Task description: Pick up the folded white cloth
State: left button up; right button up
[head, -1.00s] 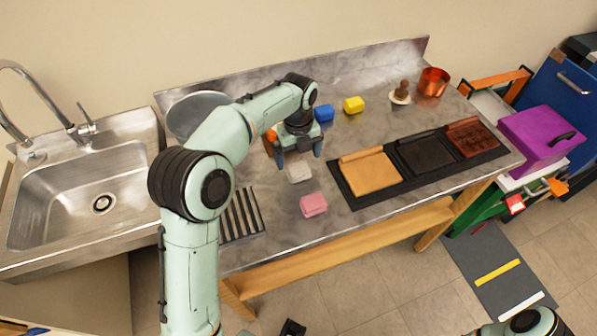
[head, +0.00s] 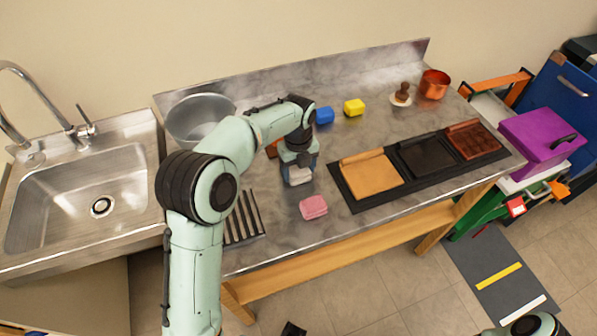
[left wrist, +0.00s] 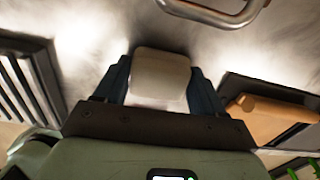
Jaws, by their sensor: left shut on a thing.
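The folded white cloth (head: 299,176) lies on the metal counter, mostly covered by my gripper in the head view. In the left wrist view the cloth (left wrist: 161,76) sits between the two dark fingers. My left gripper (head: 298,178) is over it, pointing down, with its fingers on either side; it also shows in the left wrist view (left wrist: 160,90). It is shut on the cloth. I cannot tell whether the cloth is clear of the counter. My right gripper is not in view; only a bit of my right arm shows at the bottom right.
A pink folded cloth (head: 313,207) lies just right of the gripper. Blue (head: 324,115) and yellow (head: 354,107) ones lie behind. A black tray (head: 425,174) with tan, black and brown pieces is to the right. A slatted rack (head: 243,218) and a metal bowl (head: 200,118) are to the left.

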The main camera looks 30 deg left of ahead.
aim_at(298, 169)
pick_arm(q)
notch_tip(298, 169, up, 20)
jog(key=p, duration=0.4)
jog(key=shift+p, duration=0.3)
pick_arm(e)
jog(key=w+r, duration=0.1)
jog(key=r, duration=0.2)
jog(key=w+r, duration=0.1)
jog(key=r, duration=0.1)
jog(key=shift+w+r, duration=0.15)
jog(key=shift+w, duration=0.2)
pick_arm(q)
jog(key=shift+o, duration=1.2)
jog(key=shift+c, duration=0.8)
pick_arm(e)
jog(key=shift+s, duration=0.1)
